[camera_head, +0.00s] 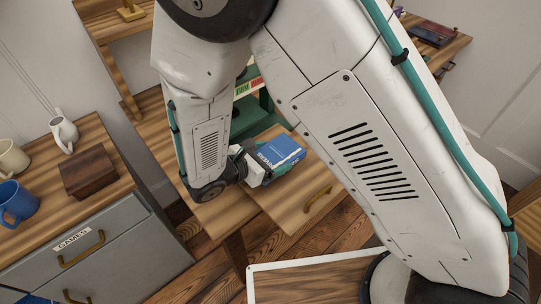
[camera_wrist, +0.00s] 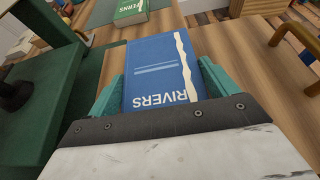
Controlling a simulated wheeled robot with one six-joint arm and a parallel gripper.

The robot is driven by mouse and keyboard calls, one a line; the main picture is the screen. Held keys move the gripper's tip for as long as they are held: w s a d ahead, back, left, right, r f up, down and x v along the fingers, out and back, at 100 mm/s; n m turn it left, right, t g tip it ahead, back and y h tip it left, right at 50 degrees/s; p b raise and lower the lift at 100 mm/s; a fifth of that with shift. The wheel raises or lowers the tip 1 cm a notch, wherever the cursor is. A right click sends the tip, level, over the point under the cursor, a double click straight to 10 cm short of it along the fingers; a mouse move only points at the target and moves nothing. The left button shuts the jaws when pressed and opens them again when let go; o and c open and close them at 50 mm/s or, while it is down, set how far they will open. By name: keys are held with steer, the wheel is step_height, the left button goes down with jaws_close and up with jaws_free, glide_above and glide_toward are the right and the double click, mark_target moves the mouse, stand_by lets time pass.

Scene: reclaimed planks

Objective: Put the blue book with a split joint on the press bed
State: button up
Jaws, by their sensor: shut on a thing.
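The blue book (camera_head: 281,149) is held by my gripper (camera_head: 264,165) over the wooden worktop. In the wrist view the blue book (camera_wrist: 155,65) shows the title RIVERS and a pale jagged strip down its right side. The teal fingers of my gripper (camera_wrist: 160,82) are shut on its two sides. A green press (camera_head: 250,115) stands just behind the book and is partly hidden by my arm. Green press parts (camera_wrist: 45,100) also show at the left of the wrist view. Whether the book touches the worktop is unclear.
A green book (camera_wrist: 132,10) lies beyond the blue one. A drawer with a brass handle (camera_head: 318,200) is below the worktop. A cabinet labelled GAMES (camera_head: 72,238) at left bears a blue mug (camera_head: 17,203), a white jug (camera_head: 63,133) and a wooden box (camera_head: 88,173).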

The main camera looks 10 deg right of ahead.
steer(key=shift+f, duration=0.15)
steer(key=o, duration=0.9)
steer(key=shift+o, duration=0.2)
steer(key=shift+s+a+r, duration=0.15)
steer(key=shift+a+r, duration=0.1)
steer(key=shift+r, duration=0.05)
steer(key=v, duration=1.1)
steer(key=shift+s, duration=0.15)
steer(key=shift+a, duration=0.1)
